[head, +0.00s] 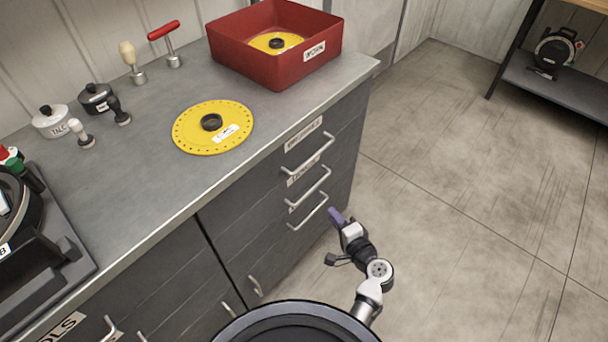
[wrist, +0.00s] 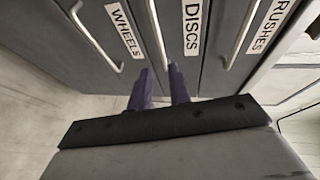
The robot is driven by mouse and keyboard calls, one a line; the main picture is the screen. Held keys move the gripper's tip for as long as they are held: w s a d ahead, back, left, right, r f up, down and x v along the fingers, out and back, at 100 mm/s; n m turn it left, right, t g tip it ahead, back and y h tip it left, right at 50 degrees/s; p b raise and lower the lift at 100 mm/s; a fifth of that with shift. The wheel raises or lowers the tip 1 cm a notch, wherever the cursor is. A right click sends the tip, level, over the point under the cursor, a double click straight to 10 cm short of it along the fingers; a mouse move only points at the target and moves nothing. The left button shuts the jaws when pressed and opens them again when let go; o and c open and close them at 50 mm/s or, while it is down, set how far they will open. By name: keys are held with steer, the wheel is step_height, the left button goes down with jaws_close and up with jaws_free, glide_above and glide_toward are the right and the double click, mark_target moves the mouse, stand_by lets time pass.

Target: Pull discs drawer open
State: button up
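The discs drawer is the middle one of the right-hand stack in the dark grey cabinet, and its front looks flush. Its DISCS label (wrist: 192,28) reads clearly in the wrist view. Its pale bar handle (wrist: 156,30) runs along the label, and in the head view the handle (head: 312,188) lies between two others. My gripper (wrist: 160,70) has two purple fingers, apart and empty. In the wrist view the near end of the discs handle appears between the fingertips; contact cannot be told. In the head view my gripper (head: 336,216) is at the right of the drawer fronts.
The WHEELS handle (wrist: 95,40) and the brushes handle (wrist: 238,36) flank the discs handle. On the worktop (head: 150,190) are a yellow disc (head: 190,137) and a red bin (head: 285,72). The floor (head: 460,190) right of the cabinet is clear.

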mark_target(313, 187)
steer(key=p+x, duration=0.2)
steer(key=x, duration=1.2)
steer(key=shift+w+p, duration=0.15)
steer(key=shift+p, duration=0.15)
jaws_close()
